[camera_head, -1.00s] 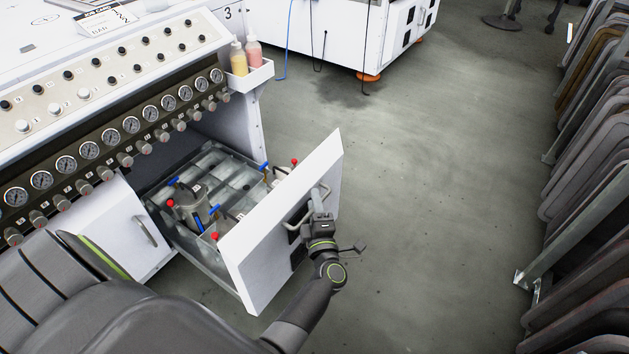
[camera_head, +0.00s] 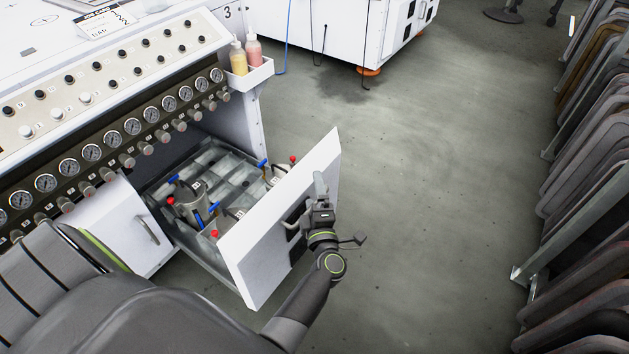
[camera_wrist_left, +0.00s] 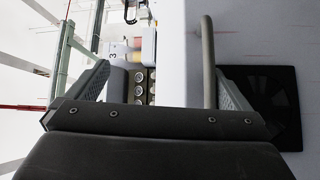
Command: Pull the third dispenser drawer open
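A white dispenser drawer (camera_head: 262,262) stands pulled well out of the cabinet in the head view. Its tray holds a grey pot and several blue and red-tipped parts. A bar handle (camera_head: 292,215) is on its front, partly hidden by my left gripper (camera_head: 320,185). The gripper's fingers are wide apart in the left wrist view (camera_wrist_left: 160,85). The handle bar (camera_wrist_left: 208,62) shows between them, close to the right finger, with a gap to the left one. I cannot tell whether finger and bar touch. My right gripper is not in view.
A closed white front with a handle (camera_head: 147,230) is left of the open drawer. Gauges and knobs (camera_head: 112,147) line the cabinet above. Two bottles stand in a side holder (camera_head: 250,76). Dark panels (camera_head: 590,200) line the right. The floor (camera_head: 430,200) between is clear.

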